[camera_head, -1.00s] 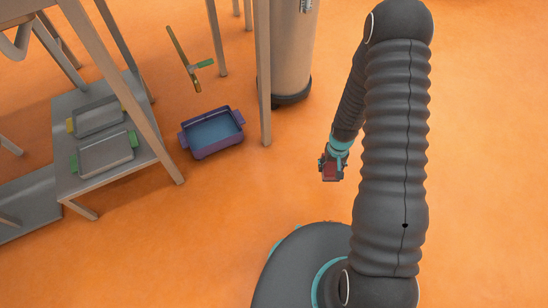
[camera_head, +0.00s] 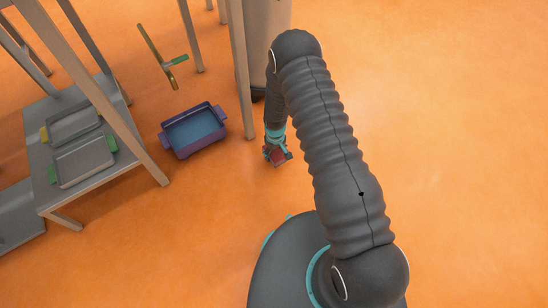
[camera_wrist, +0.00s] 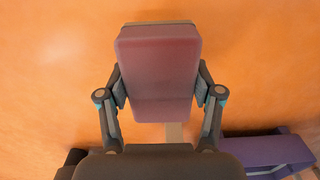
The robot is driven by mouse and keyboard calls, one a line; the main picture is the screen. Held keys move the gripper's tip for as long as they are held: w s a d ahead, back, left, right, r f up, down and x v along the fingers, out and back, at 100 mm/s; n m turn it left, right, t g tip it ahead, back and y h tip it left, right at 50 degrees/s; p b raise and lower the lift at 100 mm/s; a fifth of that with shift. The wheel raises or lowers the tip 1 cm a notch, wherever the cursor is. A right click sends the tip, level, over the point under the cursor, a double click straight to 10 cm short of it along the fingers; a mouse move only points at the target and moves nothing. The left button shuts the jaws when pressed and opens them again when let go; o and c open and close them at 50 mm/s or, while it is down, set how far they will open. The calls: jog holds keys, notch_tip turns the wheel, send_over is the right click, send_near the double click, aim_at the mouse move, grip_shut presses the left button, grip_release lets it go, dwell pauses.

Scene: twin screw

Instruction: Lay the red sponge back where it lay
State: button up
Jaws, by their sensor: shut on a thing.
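The red sponge (camera_wrist: 160,70) is a rounded block with a paler tan edge at its far end. My gripper (camera_wrist: 160,92) is shut on it, one finger against each long side. In the head view the sponge (camera_head: 279,157) shows as a small red patch at the end of my gripper (camera_head: 275,150). The sponge appears to be held above the orange floor, clear of other things. The place where it lay cannot be told from these frames.
A purple bin (camera_head: 194,131) with a blue inside stands on the floor left of my gripper; it also shows in the wrist view (camera_wrist: 265,150). A table leg (camera_head: 240,75) rises between them. A low grey shelf (camera_head: 98,190) holds trays. The floor at right is clear.

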aim_at(273, 157)
jog(key=shift+w+a+f, duration=0.3)
jog(key=shift+a, duration=0.05)
jog(key=shift+f, duration=1.95)
jog(key=shift+f+b, duration=0.2)
jog(key=shift+b, duration=0.15)
jog(key=o, duration=1)
jog(key=shift+r, duration=0.1)
notch_tip(273, 157, up, 12)
jog(key=shift+r+p, duration=0.2)
jog(key=shift+p, duration=0.4)
